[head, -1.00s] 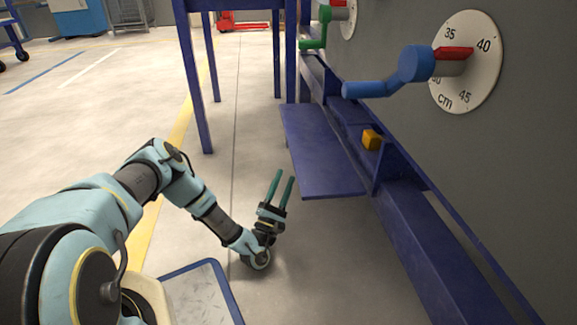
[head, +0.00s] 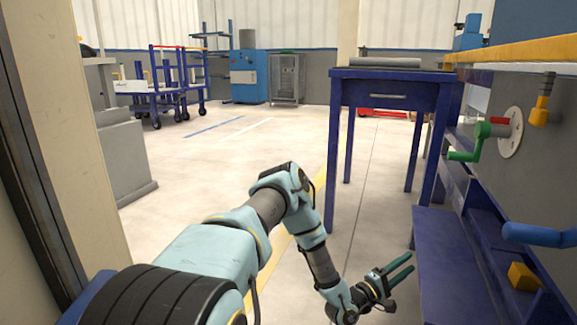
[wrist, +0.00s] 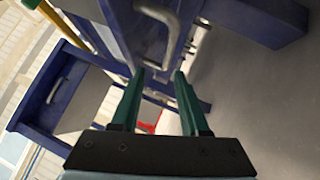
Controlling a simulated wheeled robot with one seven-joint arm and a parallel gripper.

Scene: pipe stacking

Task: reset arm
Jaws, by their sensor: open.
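My gripper (head: 396,269) is at the lower right of the head view, low beside the blue shelf (head: 443,265). Its two green fingers are apart with nothing between them. My light blue arm bends up from the bottom of the picture and down to the gripper. In the wrist view, the gripper (wrist: 160,88) also shows open and empty, with blue furniture beyond the fingers.
A blue table (head: 390,82) stands ahead, its legs close beyond my arm. A yellow block (head: 523,277) sits at the right. Open floor (head: 215,175) lies to the left.

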